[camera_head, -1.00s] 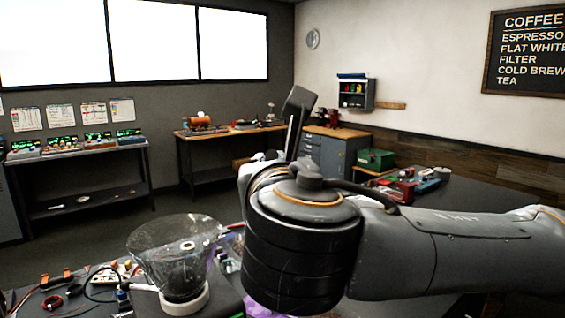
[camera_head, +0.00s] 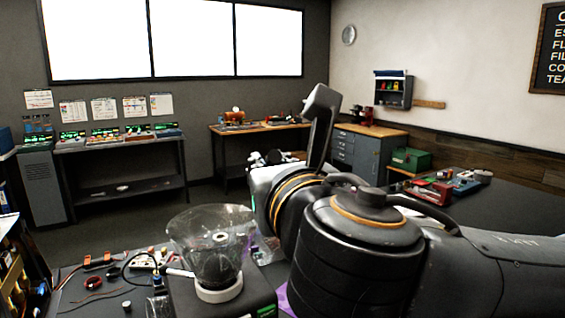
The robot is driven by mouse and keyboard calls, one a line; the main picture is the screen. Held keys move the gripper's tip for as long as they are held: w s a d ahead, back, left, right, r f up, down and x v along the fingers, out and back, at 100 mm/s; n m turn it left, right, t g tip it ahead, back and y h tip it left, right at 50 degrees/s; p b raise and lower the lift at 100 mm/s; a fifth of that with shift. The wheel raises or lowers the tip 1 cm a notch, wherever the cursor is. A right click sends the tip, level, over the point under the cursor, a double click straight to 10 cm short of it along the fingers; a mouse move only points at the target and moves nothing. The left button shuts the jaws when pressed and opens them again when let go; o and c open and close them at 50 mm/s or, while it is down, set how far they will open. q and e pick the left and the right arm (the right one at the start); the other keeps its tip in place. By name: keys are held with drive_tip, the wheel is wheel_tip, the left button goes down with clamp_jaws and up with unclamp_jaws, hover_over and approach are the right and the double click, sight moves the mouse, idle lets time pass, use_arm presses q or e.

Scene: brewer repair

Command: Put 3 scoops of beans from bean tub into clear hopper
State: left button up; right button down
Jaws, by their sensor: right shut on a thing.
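The clear hopper (camera_head: 211,247) stands upright at the lower middle, a see-through funnel with a white ring at its base. Its lower part looks darker, but I cannot tell whether beans are in it. My right arm comes in from the right and its thick wrist fills the lower right. My right gripper (camera_head: 272,157) lies beyond the wrist, behind and to the right of the hopper, apart from it. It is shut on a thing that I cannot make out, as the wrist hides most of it. The bean tub and my left gripper are not in view.
The hopper sits on a dark machine on the near bench (camera_head: 105,303), with cables and small parts at its left. A dark table (camera_head: 500,213) with red and blue tools is on the right. Benches (camera_head: 125,187) line the back wall, with open floor between.

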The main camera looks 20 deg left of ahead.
drive_tip(key=shift+s+a+n+g+y, duration=1.95)
drive_tip(key=shift+s+a+y, duration=0.35)
drive_tip(key=shift+s+a, duration=0.4)
drive_tip(key=w+d+f+m+b, duration=0.1)
drive_tip(key=f+m+b, duration=0.2)
drive_tip(key=m, duration=0.6)
drive_tip(key=w+d+f+m+t+h+b, duration=0.1)
drive_tip(key=w+f+m+b, duration=0.1)
drive_tip(key=m+b, duration=0.4)
drive_tip(key=w+d+f+m+t+b, duration=0.1)
drive_tip(key=f+m+b, duration=0.4)
drive_tip(key=m, duration=0.7)
drive_tip(key=shift+w+d, duration=0.4)
drive_tip(key=shift+w, duration=0.1)
